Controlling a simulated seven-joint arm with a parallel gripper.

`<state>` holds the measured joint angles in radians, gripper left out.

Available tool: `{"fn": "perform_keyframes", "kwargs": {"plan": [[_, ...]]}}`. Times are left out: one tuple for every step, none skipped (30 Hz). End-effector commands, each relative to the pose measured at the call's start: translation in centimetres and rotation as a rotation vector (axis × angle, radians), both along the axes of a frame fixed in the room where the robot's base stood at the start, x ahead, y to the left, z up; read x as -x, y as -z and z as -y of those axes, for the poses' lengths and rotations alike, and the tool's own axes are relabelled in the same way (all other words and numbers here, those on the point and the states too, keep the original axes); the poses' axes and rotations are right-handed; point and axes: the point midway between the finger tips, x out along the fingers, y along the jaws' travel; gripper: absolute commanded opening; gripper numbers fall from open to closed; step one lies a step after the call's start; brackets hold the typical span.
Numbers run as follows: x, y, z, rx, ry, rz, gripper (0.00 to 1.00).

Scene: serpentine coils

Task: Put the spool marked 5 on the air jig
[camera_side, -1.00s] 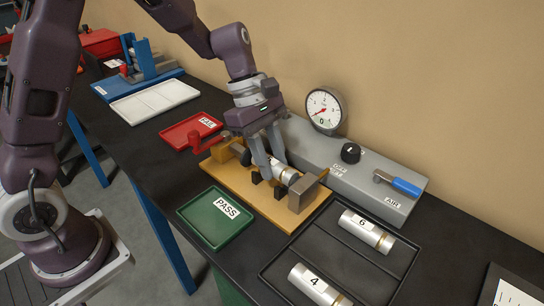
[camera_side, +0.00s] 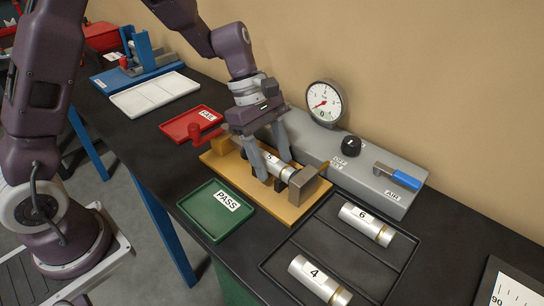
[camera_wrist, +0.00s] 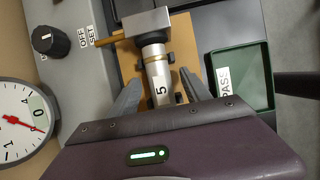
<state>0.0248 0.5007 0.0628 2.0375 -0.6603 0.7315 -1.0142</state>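The spool marked 5 (camera_side: 273,166) is a silver cylinder with a white label. It lies on the dark supports of the air jig's tan base plate (camera_side: 240,186), and its label also shows in the wrist view (camera_wrist: 160,93). One end of the spool is at the grey end block (camera_side: 309,187); I cannot tell whether they touch. My gripper (camera_side: 275,169) is low over the jig with a finger on each side of the spool. In the wrist view, gaps show between the spool and both fingers of my gripper (camera_wrist: 161,78), so it is open.
A black tray (camera_side: 284,257) holds spools marked 6 (camera_side: 365,222) and 4 (camera_side: 318,279). A green PASS tray (camera_side: 208,221) and a red FAIL tray (camera_side: 183,130) are empty. The grey air unit (camera_side: 360,182) with a gauge (camera_side: 323,104) and blue-handled lever (camera_side: 405,180) stands behind the jig.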

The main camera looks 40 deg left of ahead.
Motion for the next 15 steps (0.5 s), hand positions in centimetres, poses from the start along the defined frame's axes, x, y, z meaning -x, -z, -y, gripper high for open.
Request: {"fn": "perform_keyframes", "kwargs": {"plan": [[0.0,0.0,0.0,0.000,0.000,0.000,0.55],[0.0,0.0,0.0,0.000,0.000,0.000,0.55],[0.0,0.0,0.0,0.000,0.000,0.000,0.55],[0.0,0.0,0.0,0.000,0.000,0.000,0.55],[0.0,0.0,0.0,0.000,0.000,0.000,0.55],[0.0,-0.2,-0.1,0.000,0.001,0.001,0.55],[-0.1,-0.5,-0.2,0.000,0.000,0.003,0.55],[-0.1,-0.9,-0.4,-0.001,0.001,0.005,0.55],[-0.2,-1.7,-0.7,-0.001,0.000,0.007,0.55],[-0.1,-2.3,-1.0,-0.001,-0.001,0.006,0.55],[-0.1,-2.9,-1.2,-0.001,0.000,0.006,0.55],[-0.2,-3.7,-1.5,0.000,0.000,0.006,0.55],[-0.1,-4.3,-1.8,-0.001,0.000,0.006,0.55],[-0.1,-4.8,-2.0,-0.001,-0.001,0.005,0.55],[-0.1,-5.4,-2.2,0.000,-0.001,0.004,0.55]]}}
